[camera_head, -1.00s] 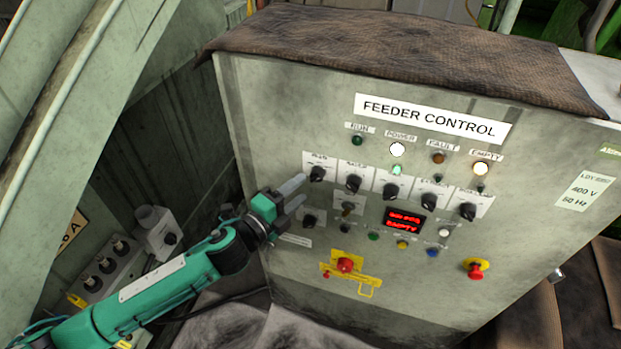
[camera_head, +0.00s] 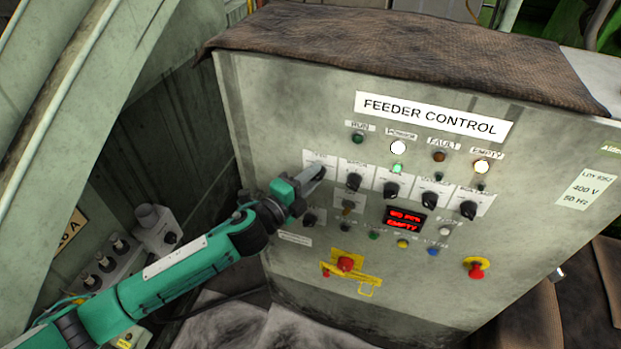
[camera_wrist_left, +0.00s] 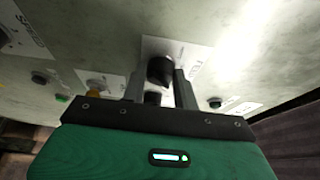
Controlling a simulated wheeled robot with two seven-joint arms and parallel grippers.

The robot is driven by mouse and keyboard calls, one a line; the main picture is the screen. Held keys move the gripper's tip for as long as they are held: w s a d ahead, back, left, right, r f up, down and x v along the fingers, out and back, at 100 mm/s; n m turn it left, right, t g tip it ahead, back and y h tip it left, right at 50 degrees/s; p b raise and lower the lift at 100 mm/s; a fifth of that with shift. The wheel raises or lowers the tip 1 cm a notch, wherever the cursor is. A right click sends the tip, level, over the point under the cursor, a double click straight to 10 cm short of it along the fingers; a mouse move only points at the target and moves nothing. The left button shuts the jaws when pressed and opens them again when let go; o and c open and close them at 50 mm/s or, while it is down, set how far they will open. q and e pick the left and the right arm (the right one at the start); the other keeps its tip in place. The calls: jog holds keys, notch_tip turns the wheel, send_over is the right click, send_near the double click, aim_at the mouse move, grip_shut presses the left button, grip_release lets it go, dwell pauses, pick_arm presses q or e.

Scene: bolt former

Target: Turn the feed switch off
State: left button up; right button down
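The feed switch is a black rotary knob on a white label plate, at the left end of the upper knob row. In the left wrist view the knob (camera_wrist_left: 160,70) sits between my two finger tips and fills the gap. The small print on its plate is hard to read. My left gripper (camera_head: 311,176) reaches the knob from the lower left, and its fingers hide the knob in the head view. The fingers look closed onto the knob's sides; they also show in the left wrist view (camera_wrist_left: 160,86). My right gripper is not in view.
The grey feeder control cabinet (camera_head: 290,110) has several other knobs, such as the adjacent one (camera_head: 354,181). A lit red display (camera_head: 404,220) sits below the row. A red button (camera_head: 345,264) on yellow and a red emergency button (camera_head: 475,268) are lower. A brown cloth (camera_head: 400,60) covers the top.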

pick_arm(q)
jog(key=shift+f+n+t+b, duration=0.35)
jog(key=shift+n+b, duration=0.35)
jog(key=shift+b, duration=0.45)
jog(key=shift+s+d+n+t+b, duration=0.1)
jog(key=shift+n+t+b, duration=0.65)
jog(key=shift+n+b, duration=1.15)
jog(key=shift+n+t+b, duration=0.7)
jog(key=shift+n+b, duration=0.8)
jog(key=shift+n, duration=0.7)
jog(key=o, duration=1)
jog(key=shift+c, duration=0.2)
